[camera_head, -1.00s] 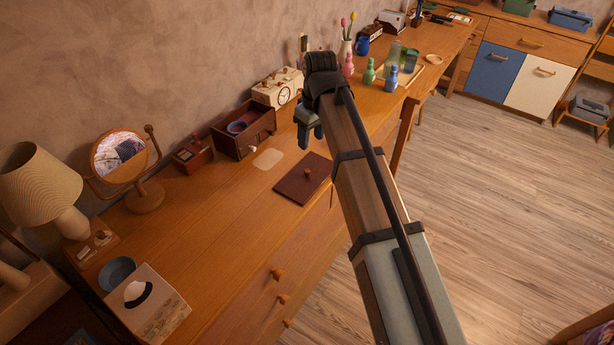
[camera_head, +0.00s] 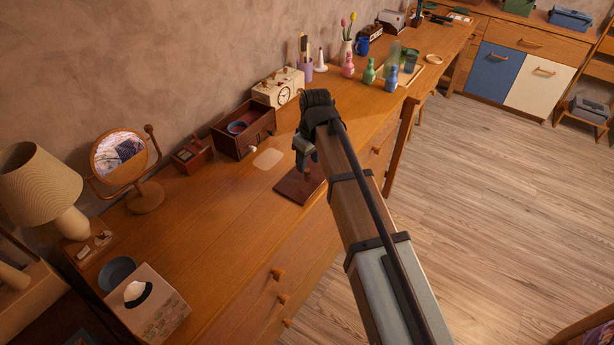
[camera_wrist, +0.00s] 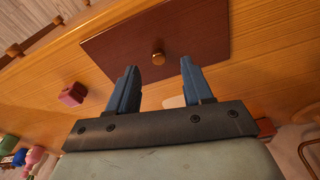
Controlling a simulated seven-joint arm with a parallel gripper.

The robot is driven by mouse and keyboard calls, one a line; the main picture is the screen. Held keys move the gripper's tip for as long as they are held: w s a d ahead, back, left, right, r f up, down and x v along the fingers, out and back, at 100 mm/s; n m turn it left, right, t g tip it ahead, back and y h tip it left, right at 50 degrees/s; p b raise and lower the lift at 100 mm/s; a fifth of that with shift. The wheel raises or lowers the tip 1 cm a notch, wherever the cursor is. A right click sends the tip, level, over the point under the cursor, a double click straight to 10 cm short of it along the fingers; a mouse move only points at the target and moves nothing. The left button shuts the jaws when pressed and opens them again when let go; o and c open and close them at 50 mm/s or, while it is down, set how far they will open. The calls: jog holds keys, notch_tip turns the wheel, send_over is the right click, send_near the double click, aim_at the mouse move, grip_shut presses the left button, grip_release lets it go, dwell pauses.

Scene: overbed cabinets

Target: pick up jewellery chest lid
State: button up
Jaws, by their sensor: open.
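The jewellery chest lid (camera_head: 292,189) is a flat dark red-brown panel lying on the wooden dresser top near its front edge.
A pale flat patch (camera_head: 268,158) lies between chest and lid. Bottles (camera_head: 391,78) stand further right. The dresser top left of the lid is clear.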

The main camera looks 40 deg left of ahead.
aim_at(307, 170)
jog(key=shift+w+a+f, duration=0.1)
jog(key=shift+a+f, duration=0.05)
jog(key=shift+f, duration=0.8)
jog(key=shift+w+a+f, duration=0.1)
jog(key=shift+a+f, duration=0.05)
jog(key=shift+f, duration=0.75)
jog(key=shift+s, duration=0.1)
jog(key=shift+c, duration=0.2)
grip_shut()
